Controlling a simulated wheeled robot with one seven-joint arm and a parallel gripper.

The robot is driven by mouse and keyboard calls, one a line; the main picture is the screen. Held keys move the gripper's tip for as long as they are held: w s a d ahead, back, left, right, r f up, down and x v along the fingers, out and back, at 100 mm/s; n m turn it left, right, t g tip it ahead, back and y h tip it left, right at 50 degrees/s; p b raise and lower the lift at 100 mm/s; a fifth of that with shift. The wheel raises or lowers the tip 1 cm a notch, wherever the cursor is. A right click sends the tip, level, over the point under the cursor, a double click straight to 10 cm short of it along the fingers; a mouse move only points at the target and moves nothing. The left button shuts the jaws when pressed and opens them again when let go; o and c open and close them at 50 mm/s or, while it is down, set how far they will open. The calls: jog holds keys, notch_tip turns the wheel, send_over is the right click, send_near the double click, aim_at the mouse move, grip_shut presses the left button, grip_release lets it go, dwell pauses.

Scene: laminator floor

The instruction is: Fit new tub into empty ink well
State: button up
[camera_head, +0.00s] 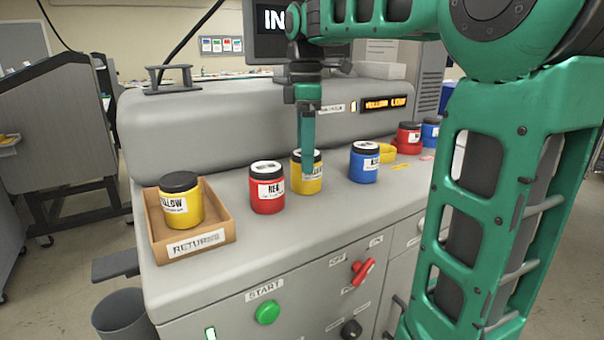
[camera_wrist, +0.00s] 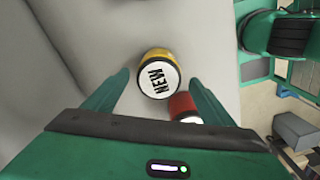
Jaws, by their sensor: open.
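A yellow tub (camera_head: 306,182) with a black-rimmed lid stands upright on the grey machine top, between a red tub (camera_head: 267,190) and a blue tub (camera_head: 364,163). In the wrist view its white lid (camera_wrist: 158,79) reads NEW. My gripper (camera_head: 308,170) points down at the yellow tub, and one finger hides part of its label. In the wrist view the open fingers (camera_wrist: 158,76) lie on either side of the tub, with gaps showing. The red tub (camera_wrist: 184,106) is partly behind the right finger.
A RETURNS box (camera_head: 222,246) at the left holds a black-lidded yellow tub (camera_head: 181,202). More red (camera_head: 409,137) and blue (camera_head: 430,131) tubs stand at the far right. A display (camera_head: 386,103) reads YELLOW LOW. A raised grey housing (camera_head: 220,125) runs behind the tubs.

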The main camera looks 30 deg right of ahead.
jog(key=f, duration=0.4)
jog(key=shift+w+d, duration=0.1)
jog(key=shift+d, duration=0.1)
jog(key=shift+c, duration=0.3)
jog(key=c, duration=1.4)
jog(key=shift+c, duration=0.2)
jog(key=shift+r, duration=0.1)
jog(key=shift+r, duration=4.9)
